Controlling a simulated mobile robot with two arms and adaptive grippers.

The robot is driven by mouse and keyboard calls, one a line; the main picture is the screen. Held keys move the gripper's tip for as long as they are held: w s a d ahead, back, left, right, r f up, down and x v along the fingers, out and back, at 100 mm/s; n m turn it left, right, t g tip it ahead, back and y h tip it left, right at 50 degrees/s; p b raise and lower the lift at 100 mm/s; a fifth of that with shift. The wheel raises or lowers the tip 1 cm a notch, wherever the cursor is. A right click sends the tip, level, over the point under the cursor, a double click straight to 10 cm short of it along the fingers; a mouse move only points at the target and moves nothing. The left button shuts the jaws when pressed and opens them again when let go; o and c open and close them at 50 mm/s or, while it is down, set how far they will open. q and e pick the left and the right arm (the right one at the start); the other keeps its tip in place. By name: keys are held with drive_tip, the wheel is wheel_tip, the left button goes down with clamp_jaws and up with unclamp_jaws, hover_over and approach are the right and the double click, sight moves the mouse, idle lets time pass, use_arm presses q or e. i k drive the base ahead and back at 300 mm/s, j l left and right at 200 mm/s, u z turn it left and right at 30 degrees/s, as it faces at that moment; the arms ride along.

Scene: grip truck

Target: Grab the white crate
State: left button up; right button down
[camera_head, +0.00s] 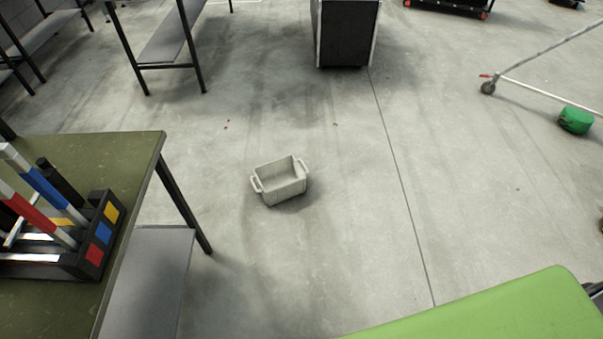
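The white crate (286,187) is a small, open-topped, off-white box. It sits alone on the concrete floor near the middle of the head view, turned at a slight angle. It has a loop handle at its left end and another at its right end. It looks empty, though part of its inside is hidden by the near wall. Neither of my grippers shows in this view.
A green-topped table (130,150) with a black rack (97,238) of coloured bars stands at left. A bright green surface (500,312) fills the lower right. A dark cabinet (345,45) stands behind. A green round object (575,120) lies right. Floor around the crate is clear.

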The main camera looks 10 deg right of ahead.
sight(279, 180)
drive_tip(key=z, duration=0.25)
drive_tip(key=i+l+u, duration=0.15)
drive_tip(key=i+l, duration=0.2)
drive_tip(key=i+l+u, duration=0.1)
drive_tip(key=i+l, duration=0.2)
drive_tip(key=l, duration=0.15)
drive_tip(key=i+l+u, duration=0.15)
drive_tip(key=i+l, duration=0.15)
drive_tip(key=l, duration=0.1)
